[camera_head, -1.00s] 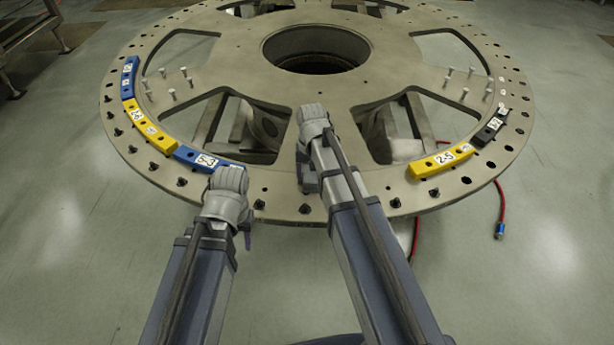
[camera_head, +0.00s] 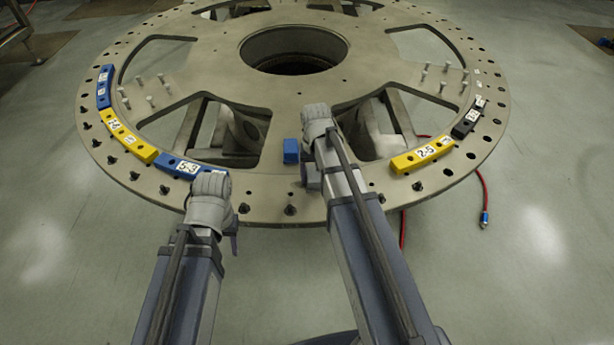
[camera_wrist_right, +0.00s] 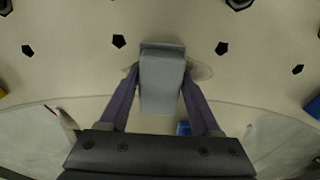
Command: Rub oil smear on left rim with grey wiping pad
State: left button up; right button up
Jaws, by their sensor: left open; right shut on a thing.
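The grey wiping pad (camera_wrist_right: 162,82) is between the two fingers of my right gripper (camera_wrist_right: 161,98) in the right wrist view, shut on it. The pad is over the plate's near rim, among dark bolt holes; whether it touches cannot be told. A faint tan oval patch, likely the oil smear (camera_wrist_right: 204,72), shows beside and partly under the pad. In the head view the pad (camera_head: 311,178) shows below my right wrist, over the near rim, and the smear cannot be made out. My left gripper (camera_head: 230,231) is open near the front rim, its fingers mostly hidden.
The turret plate (camera_head: 260,207) has large openings and upright bolts. A blue block (camera_head: 291,151) stands left of my right wrist. Blue and yellow segments (camera_head: 130,137) line the left rim; yellow (camera_head: 422,156) and black (camera_head: 468,118) ones the right. A red hose (camera_head: 484,190) lies on the floor.

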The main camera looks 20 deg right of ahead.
jog(key=shift+s+d, duration=0.15)
jog(key=shift+d, duration=0.3)
jog(key=shift+s+d, duration=0.25)
jog(key=shift+d, duration=0.75)
jog(key=shift+s+d, duration=0.2)
jog(key=shift+d, duration=0.75)
jog(key=shift+f, duration=0.1)
grip_shut()
jog(key=shift+a, duration=0.15)
jog(key=shift+w+a, duration=0.25)
jog(key=shift+a, duration=0.7)
jog(key=shift+w+a, duration=0.25)
jog(key=shift+a, duration=0.65)
